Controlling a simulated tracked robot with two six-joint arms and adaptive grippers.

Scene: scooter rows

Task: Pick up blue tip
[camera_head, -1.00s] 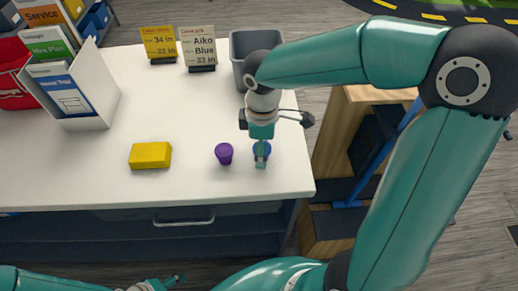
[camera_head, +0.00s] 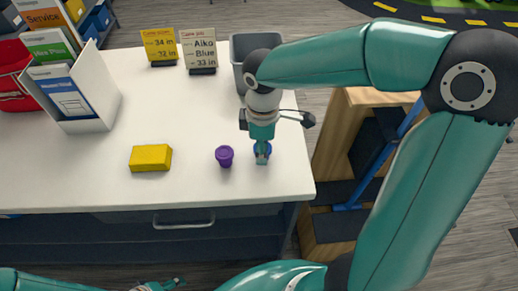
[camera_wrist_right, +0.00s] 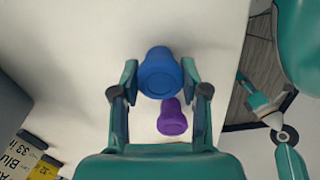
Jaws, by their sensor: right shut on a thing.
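The blue tip (camera_head: 262,148) is at the front right of the white table, mostly hidden by my right gripper (camera_head: 262,157) in the head view. In the right wrist view the blue tip (camera_wrist_right: 160,76) sits between the two fingers, and the right gripper (camera_wrist_right: 160,82) is shut on it. I cannot tell whether it touches the table. My left gripper (camera_head: 164,285) shows only in part at the bottom edge of the head view, away from the table top; its jaw state is unclear.
A purple tip (camera_head: 224,156) stands just left of the blue one. A yellow block (camera_head: 151,158) lies farther left. A grey bin (camera_head: 240,70) and two sign cards (camera_head: 199,51) stand at the back. A white file holder (camera_head: 99,92) is at the left. The table's middle is clear.

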